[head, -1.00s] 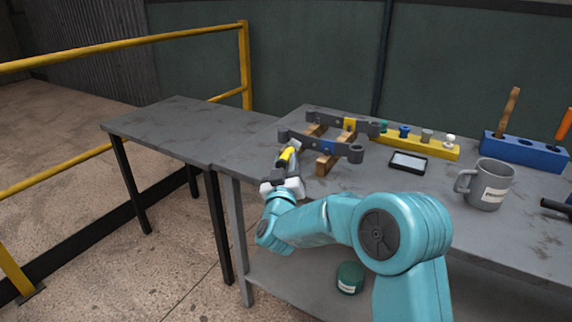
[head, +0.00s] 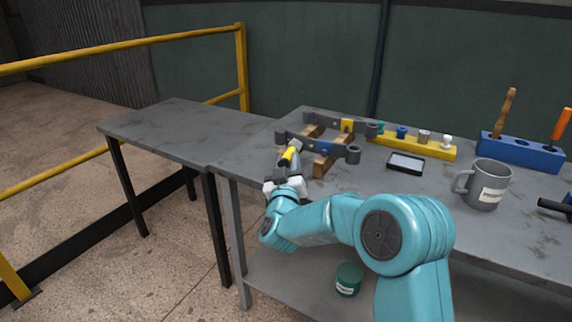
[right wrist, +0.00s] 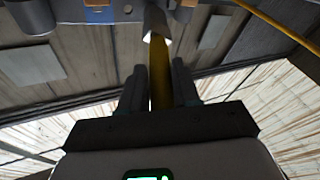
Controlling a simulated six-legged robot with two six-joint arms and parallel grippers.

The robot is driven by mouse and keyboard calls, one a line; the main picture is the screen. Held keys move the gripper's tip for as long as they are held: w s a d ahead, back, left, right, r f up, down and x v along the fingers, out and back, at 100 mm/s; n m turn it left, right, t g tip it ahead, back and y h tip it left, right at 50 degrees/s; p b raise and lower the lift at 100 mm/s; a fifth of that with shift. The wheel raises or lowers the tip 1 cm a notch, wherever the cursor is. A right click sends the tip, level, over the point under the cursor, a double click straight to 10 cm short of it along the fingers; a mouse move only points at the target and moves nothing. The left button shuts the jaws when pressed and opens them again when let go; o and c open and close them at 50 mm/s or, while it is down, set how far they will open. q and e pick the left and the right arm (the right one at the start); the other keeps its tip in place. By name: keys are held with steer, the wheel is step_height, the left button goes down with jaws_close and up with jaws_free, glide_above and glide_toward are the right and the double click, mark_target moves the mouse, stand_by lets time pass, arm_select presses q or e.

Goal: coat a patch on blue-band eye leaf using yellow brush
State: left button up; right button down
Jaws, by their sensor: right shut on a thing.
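The blue-band eye leaf (head: 341,152) is a dark bar with eye ends and a blue band, resting across wooden blocks at the front. The yellow brush (head: 289,156) is in my right gripper (head: 287,176), its pale head pointing up at the leaf's left part. In the right wrist view the yellow handle (right wrist: 160,82) stands between the two fingers, with a light ferrule above. The brush head appears close to the leaf; contact cannot be told. My left gripper is out of view.
Behind lies a yellow-band leaf (head: 361,128). A yellow rack (head: 412,147) with several coloured knobs, a dark tray (head: 406,163), a grey mug (head: 487,185) and a blue holder (head: 521,151) stand to the right. The left table (head: 175,130) is bare. A green tin (head: 349,278) stands below.

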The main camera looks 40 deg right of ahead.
steer(key=shift+s+d+b, duration=0.45)
steer(key=shift+s+b, duration=0.05)
steer(key=shift+s, duration=0.55)
steer(key=shift+s+d+b, duration=0.4)
steer(key=shift+s+b, duration=0.05)
steer(key=shift+s, duration=0.65)
steer(key=shift+s+d+b, duration=0.45)
steer(key=shift+s+b, duration=0.05)
steer(key=shift+s, duration=0.55)
steer(key=shift+w, duration=0.15)
steer(key=shift+w+a+p, duration=0.15)
steer(key=shift+w+a, duration=0.35)
steer(key=shift+w, duration=0.6)
steer(key=shift+w+a+p, duration=0.15)
steer(key=shift+w+a, duration=0.35)
steer(key=shift+w, duration=0.6)
steer(key=shift+w+a+p, duration=0.15)
steer(key=shift+w+a, duration=0.35)
steer(key=shift+w, duration=0.6)
steer(key=s+a+b, duration=0.1)
steer(key=s+a, duration=0.1)
steer(key=a, duration=0.3)
steer(key=shift+s+a, duration=0.2)
steer(key=shift+a, duration=0.05)
